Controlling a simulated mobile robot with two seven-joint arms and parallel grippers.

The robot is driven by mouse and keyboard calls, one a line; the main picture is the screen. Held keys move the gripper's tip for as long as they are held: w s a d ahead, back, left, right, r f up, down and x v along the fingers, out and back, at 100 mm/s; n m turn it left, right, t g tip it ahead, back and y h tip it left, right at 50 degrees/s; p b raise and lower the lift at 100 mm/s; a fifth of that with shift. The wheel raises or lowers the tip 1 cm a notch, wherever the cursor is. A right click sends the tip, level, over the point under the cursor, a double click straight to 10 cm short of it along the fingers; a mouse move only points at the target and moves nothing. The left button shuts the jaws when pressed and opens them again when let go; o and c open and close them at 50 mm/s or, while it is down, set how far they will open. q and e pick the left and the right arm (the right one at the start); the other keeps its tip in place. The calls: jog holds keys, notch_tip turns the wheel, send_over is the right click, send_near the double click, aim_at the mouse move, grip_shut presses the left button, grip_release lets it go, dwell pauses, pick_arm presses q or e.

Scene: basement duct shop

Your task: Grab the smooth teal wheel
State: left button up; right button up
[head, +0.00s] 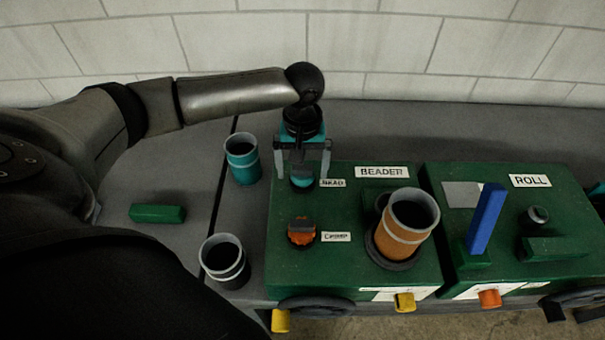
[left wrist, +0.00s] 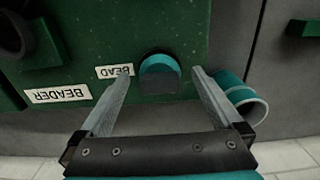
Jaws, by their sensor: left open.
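The teal wheel (head: 302,178) sits on top of the green beader box at its back left, beside the label reading BEAD. It also shows in the left wrist view (left wrist: 160,72), with a smooth rounded teal side and a dark part facing the camera. My left gripper (head: 303,172) is open above it, pointing down. In the left wrist view the two fingers (left wrist: 162,74) stand on either side of the wheel, with gaps showing, and grip nothing. My right gripper is not in view.
An orange knob (head: 302,232) sits in front on the same beader box (head: 345,262). A teal cup (head: 242,160) stands close left, near one finger in the wrist view. An orange cup (head: 405,225) stands right. A blue lever (head: 486,217) rises from the roll box.

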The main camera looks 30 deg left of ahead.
pick_arm(q)
jog(key=shift+f, duration=0.15)
jog(key=c, duration=1.5)
